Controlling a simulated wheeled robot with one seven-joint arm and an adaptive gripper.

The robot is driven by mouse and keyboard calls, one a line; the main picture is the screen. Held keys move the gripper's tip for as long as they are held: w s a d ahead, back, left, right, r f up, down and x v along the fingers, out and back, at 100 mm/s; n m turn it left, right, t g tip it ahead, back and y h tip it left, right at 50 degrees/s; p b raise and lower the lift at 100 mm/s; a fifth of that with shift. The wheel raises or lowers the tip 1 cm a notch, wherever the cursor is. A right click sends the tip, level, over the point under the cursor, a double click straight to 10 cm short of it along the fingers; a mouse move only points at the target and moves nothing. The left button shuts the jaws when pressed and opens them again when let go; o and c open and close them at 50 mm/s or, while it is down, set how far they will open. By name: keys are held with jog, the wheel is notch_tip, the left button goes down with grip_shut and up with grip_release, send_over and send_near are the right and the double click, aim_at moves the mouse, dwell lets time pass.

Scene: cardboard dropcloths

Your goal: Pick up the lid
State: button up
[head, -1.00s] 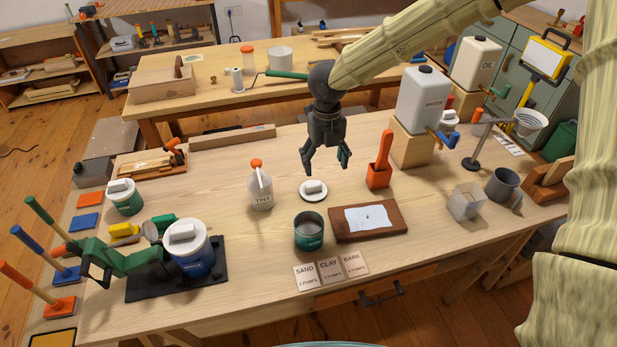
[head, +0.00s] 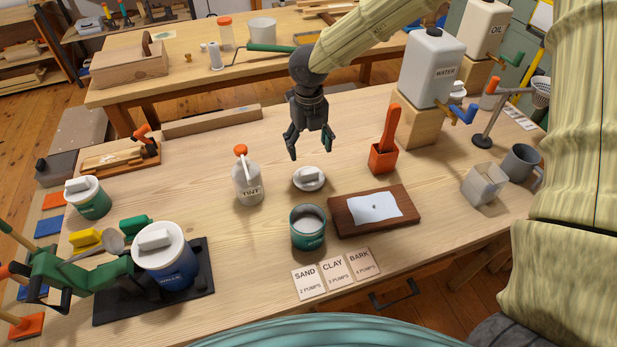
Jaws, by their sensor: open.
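A round white lid (head: 301,186) with a block-shaped handle lies flat on the wooden workbench, near its middle. My gripper (head: 310,154) points down, with its fingers apart and nothing between them. In the picture it is just above the lid and lined up with it; its exact height over the lid is hard to tell. An open green can (head: 308,239) with pale contents stands just in front of the lid.
A white TINT bottle (head: 248,183) with an orange cap stands left of the lid. An orange holder (head: 383,158) and a dark wooden board (head: 408,217) with paper are to the right. A WATER tank (head: 430,75) on a wooden block stands farther right. Bench behind the lid is clear.

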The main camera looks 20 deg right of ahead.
aim_at(309, 171)
notch_tip(309, 171, down, 4)
jog(key=shift+r, duration=0.25)
jog(key=shift+s+f+p, duration=0.2)
jog(key=shift+f+p, duration=0.05)
jog(key=shift+f, duration=1.25)
jog(key=shift+s+f+p, duration=0.15)
jog(key=shift+f+p, duration=0.05)
jog(key=shift+f, duration=1.3)
jog(key=shift+a, duration=0.1)
jog(key=c, duration=0.9)
